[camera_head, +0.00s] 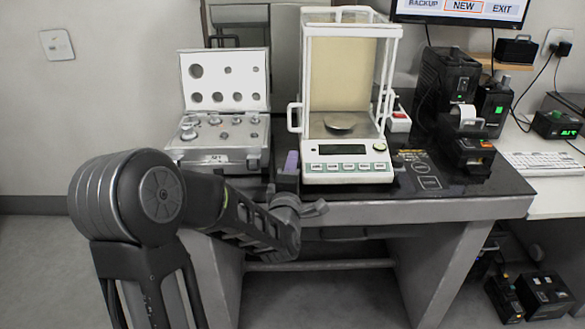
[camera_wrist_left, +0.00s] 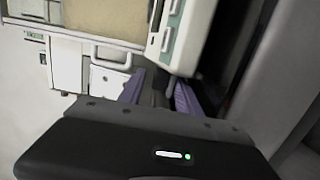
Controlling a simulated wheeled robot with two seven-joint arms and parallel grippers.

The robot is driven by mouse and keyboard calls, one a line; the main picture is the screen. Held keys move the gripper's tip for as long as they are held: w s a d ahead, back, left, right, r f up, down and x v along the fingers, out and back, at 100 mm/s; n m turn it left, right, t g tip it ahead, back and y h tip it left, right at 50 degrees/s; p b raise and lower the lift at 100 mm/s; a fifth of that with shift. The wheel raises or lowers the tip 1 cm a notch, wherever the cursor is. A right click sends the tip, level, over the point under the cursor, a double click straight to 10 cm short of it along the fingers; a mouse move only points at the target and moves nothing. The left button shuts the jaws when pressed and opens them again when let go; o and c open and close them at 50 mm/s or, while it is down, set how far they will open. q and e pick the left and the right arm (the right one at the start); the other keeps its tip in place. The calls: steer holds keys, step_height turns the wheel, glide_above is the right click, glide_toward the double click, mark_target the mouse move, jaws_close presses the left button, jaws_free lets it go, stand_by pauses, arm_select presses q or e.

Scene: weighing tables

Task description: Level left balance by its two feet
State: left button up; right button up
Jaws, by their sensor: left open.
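The balance (camera_head: 343,174) is a white analytical balance with a glass draft shield, a round pan inside and a display with a row of buttons on its front. It stands on the dark-topped table. It also shows, turned on its side, in the left wrist view (camera_wrist_left: 186,38). My left gripper (camera_head: 290,163) is at the balance's front left corner, close beside its base. In the left wrist view my gripper (camera_wrist_left: 160,92) has two purple fingers apart, near the balance's lower edge. The two feet cannot be made out. My right gripper is out of view.
An open case of weights (camera_head: 217,157) stands left of the balance, close to my left gripper. A black printer (camera_head: 466,143) and other black devices stand to the right. A keyboard (camera_head: 545,163) lies far right.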

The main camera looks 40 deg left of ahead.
arm_select(q)
jaws_close()
stand_by(0.4)
steer(key=shift+w+d+n+g+y+b, duration=0.15)
steer(key=shift+n+g+y+b, duration=0.15)
steer(key=shift+n+y+b, duration=0.3)
steer(key=shift+g+y, duration=0.3)
jaws_free()
